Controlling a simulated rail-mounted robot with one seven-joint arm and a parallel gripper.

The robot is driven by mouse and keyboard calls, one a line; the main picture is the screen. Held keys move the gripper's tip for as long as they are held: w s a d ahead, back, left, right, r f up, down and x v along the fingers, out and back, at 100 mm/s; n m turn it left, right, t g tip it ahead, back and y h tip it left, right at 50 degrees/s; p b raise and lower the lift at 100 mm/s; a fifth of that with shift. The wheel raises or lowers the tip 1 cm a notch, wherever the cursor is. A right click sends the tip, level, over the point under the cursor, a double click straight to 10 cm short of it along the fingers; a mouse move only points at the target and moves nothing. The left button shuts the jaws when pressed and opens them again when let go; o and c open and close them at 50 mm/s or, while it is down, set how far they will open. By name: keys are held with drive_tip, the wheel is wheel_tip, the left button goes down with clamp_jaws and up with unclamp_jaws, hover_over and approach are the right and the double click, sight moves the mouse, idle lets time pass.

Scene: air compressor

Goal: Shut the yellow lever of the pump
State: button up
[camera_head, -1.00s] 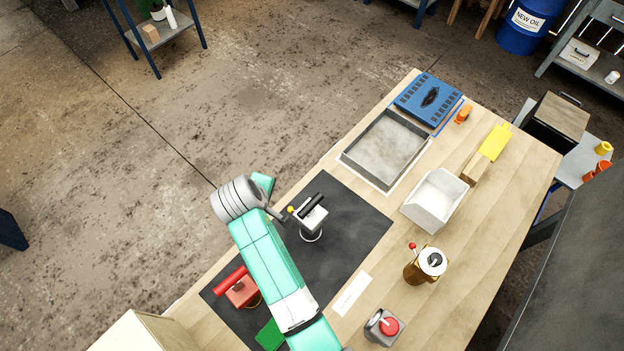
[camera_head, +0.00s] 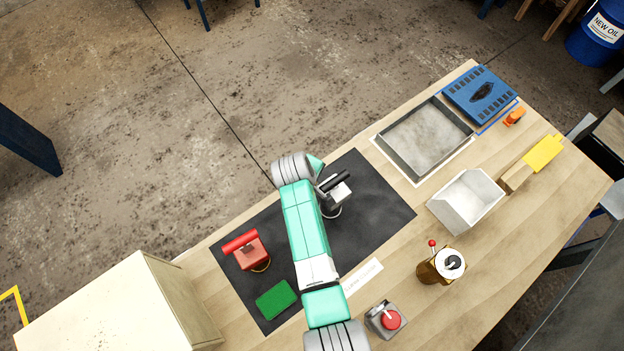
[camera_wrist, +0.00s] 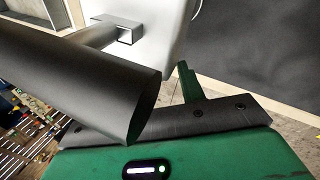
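The pump (camera_head: 340,194), a pale grey block with a black cylindrical handle (camera_head: 335,181), stands on the black mat. Its yellow lever is hidden in both current views; my arm covers that side in the head view. My gripper (camera_head: 316,166) shows as a small green part beside the pump's upper left, partly hidden by my wrist. In the wrist view, the black handle (camera_wrist: 90,85) lies close across the left, and the grey pump body (camera_wrist: 150,35) is behind it. A green finger (camera_wrist: 187,82) of my gripper is near the body; contact and opening are unclear.
On the mat (camera_head: 375,220) are a red-handled device (camera_head: 250,252) and a green pad (camera_head: 276,299). A red-button box (camera_head: 384,320), gold canister (camera_head: 430,272), white bin (camera_head: 467,200) and grey tray (camera_head: 430,140) stand to the right. A cream cabinet (camera_head: 120,310) is at lower left.

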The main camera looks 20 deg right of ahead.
clamp_jaws()
drive_tip(key=shift+w+d, duration=0.1)
drive_tip(key=shift+w+d+m+g+b, duration=0.25)
drive_tip(key=shift+m+g+b, duration=0.25)
drive_tip(key=shift+m, duration=0.6)
drive_tip(key=shift+w+d+m+g+b, duration=0.1)
drive_tip(key=shift+d+m+g+b, duration=0.45)
drive_tip(key=shift+m+b, duration=0.7)
drive_tip(key=shift+w+d+m+g+b, duration=0.1)
drive_tip(key=shift+d+m+g+b, duration=0.55)
drive_tip(key=shift+m, duration=1.1)
drive_tip(key=shift+w+d+m+g+b, duration=0.1)
drive_tip(key=shift+d+m+g+b, duration=0.3)
drive_tip(key=shift+m+b, duration=0.95)
drive_tip(key=shift+m, duration=0.25)
